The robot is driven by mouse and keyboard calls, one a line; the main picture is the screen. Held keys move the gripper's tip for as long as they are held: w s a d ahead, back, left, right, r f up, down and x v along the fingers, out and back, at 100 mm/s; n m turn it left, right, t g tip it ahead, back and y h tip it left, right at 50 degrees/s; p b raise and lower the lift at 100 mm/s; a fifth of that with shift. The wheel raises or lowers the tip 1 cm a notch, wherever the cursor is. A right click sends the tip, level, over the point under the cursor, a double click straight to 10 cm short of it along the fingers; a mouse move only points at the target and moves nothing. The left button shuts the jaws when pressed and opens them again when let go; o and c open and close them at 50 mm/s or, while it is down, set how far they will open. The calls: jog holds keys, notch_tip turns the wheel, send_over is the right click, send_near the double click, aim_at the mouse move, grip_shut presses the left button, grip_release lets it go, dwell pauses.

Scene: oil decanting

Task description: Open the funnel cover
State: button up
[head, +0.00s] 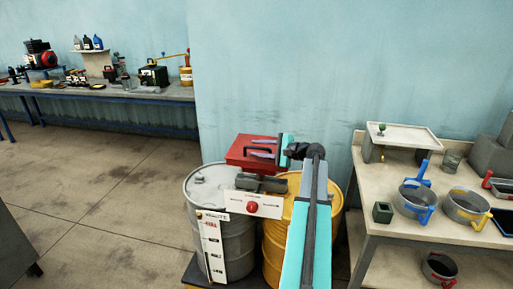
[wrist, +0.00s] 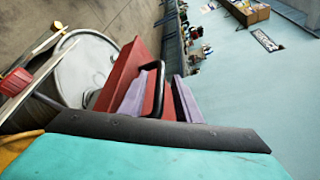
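The funnel's red cover (head: 240,151) sits above the two drums, with a black handle (head: 246,151) on its top. It looks shut in the head view. In the wrist view the red cover (wrist: 124,73) and the black handle (wrist: 160,75) are close in front of my gripper. My gripper (head: 263,148) has two pale purple fingers at the cover. In the wrist view my gripper (wrist: 160,100) is open, with one finger on each side of the handle. A gap shows beside the handle, and I cannot tell whether either finger touches it.
A grey drum (head: 236,245) and a yellow drum (head: 272,250) stand below the cover. A white sign with a red knob (head: 252,207) is in front. The bench (head: 370,205) on the right holds several pots. A far workbench (head: 110,92) stands at left; the floor there is clear.

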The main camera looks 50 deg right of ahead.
jog(key=shift+w+a+f, duration=0.1)
jog(key=shift+w+a, duration=0.05)
jog(key=shift+w, duration=0.3)
grip_shut()
